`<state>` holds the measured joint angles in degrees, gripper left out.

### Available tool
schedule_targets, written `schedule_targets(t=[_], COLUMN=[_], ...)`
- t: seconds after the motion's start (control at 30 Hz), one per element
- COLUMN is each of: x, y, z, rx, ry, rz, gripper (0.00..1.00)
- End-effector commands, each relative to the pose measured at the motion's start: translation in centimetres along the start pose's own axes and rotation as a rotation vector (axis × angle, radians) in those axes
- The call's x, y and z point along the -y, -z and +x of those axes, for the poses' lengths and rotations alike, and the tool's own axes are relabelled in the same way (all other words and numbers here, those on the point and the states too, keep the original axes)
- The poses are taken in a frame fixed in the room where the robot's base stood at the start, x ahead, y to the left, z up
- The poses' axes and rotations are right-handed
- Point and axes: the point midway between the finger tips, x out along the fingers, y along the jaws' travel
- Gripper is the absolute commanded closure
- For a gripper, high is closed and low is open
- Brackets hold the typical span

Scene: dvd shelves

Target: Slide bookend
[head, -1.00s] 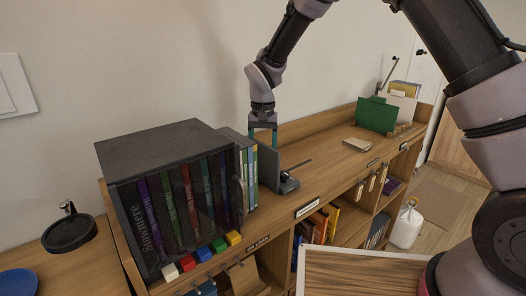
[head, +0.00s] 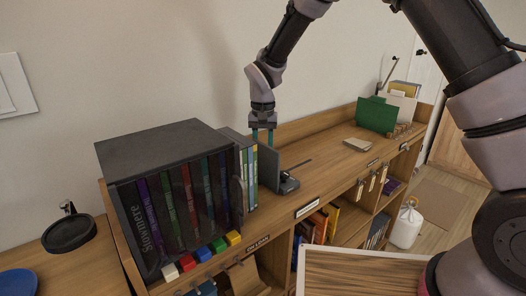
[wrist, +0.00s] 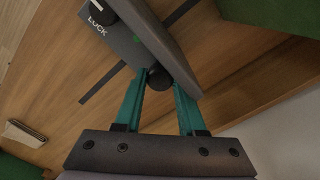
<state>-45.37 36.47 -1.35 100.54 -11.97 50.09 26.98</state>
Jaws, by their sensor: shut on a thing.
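The bookend is a grey upright plate (head: 269,166) on a low base with a dark knob (head: 288,184), on the wooden shelf top. It stands just right of a short row of thin cases (head: 248,172). My gripper (head: 262,140) reaches down from above, with its teal fingers at the plate's upper edge. In the wrist view my gripper (wrist: 161,88) is shut on the bookend (wrist: 160,40), with a round black knob (wrist: 159,77) between the fingertips. A lettered base with a green mark shows beside the plate. The lower contact is partly hidden.
A black case rack (head: 165,150) with colored blocks in front stands left of the cases. A dark slot (head: 301,163) runs along the shelf top to the right. Free wood lies beyond it, up to a small tan block (head: 357,145) and green holder (head: 377,115).

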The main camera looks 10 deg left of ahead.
Motion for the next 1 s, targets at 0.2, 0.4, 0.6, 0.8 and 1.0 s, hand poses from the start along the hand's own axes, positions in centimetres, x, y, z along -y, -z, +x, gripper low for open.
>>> schedule_targets(t=[0.2,0.4,0.6,0.8,1.0], x=[0.01,0.01,0.01,0.01,-0.7], y=[0.03,0.04,0.05,0.05,0.76], z=[-0.06,-0.06,-0.07,-0.08,-0.08], rx=[-0.001,-0.001,-0.001,-0.001,-0.002], ry=[0.001,0.001,0.001,0.001,0.001], rz=[0.0,0.0,0.0,0.0,0.003], gripper=[1.0,1.0,1.0,1.0,1.0])
